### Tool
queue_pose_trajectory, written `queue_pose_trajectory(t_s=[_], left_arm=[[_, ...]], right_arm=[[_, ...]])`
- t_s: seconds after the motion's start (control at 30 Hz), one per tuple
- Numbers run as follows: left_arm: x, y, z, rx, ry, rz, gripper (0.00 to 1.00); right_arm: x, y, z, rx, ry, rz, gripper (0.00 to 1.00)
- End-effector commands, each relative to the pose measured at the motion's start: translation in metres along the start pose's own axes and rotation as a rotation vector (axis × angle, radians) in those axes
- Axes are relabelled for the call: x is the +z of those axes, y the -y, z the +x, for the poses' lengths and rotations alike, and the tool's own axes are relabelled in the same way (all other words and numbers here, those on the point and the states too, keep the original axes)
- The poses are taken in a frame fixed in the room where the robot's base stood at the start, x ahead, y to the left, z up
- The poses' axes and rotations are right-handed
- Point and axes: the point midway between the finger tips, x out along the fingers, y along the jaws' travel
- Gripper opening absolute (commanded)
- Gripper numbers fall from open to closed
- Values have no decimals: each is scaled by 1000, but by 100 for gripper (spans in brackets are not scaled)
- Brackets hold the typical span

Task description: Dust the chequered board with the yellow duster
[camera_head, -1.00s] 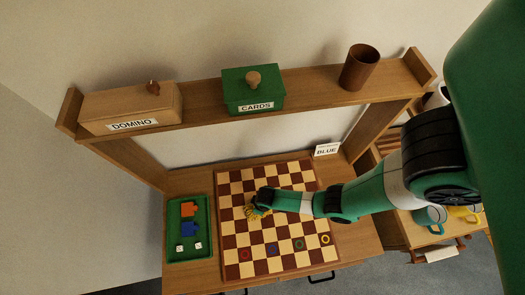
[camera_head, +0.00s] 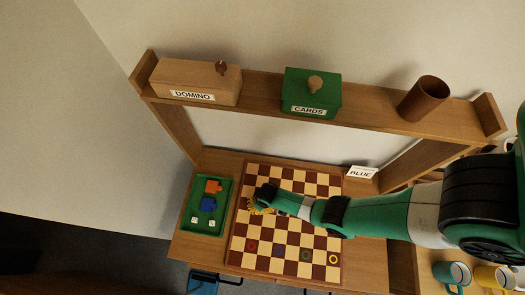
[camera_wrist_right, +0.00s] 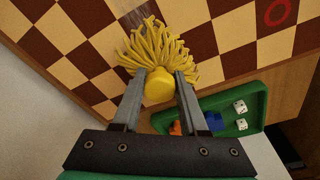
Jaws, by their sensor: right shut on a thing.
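The chequered board (camera_head: 310,227) lies on the wooden table, with several coloured rings along its front rows. My right gripper (camera_head: 264,197) reaches in from the right over the left part of the board. In the right wrist view its two fingers (camera_wrist_right: 160,92) are shut on the yellow duster (camera_wrist_right: 155,48). The duster's yellow strands spread over the squares and seem to touch them. In the head view only a little of the duster (camera_head: 257,207) shows beside the gripper. A faint greyish smear shows on the squares near the duster in the wrist view. My left gripper is not in view.
A green tray (camera_head: 186,222) with orange and blue pieces and two dice lies left of the board. A shelf above holds a DOMINO box (camera_head: 196,82), a green CARDS box (camera_head: 311,94) and a brown cup (camera_head: 424,98). A BLUE sign (camera_head: 361,172) stands behind the board. Mugs (camera_head: 452,273) stand at right.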

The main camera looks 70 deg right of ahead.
Motion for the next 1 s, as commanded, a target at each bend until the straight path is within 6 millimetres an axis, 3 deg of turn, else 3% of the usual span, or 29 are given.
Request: queue_pose_trajectory(t_s=[0.03, 0.5, 1.0], left_arm=[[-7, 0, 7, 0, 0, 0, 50], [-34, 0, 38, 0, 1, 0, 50], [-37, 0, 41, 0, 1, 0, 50]], right_arm=[[-2, 0, -10, 0, -2, 0, 0], [-9, 1, -51, -1, -4, -2, 0], [-9, 1, -55, -1, -4, -2, 0]])
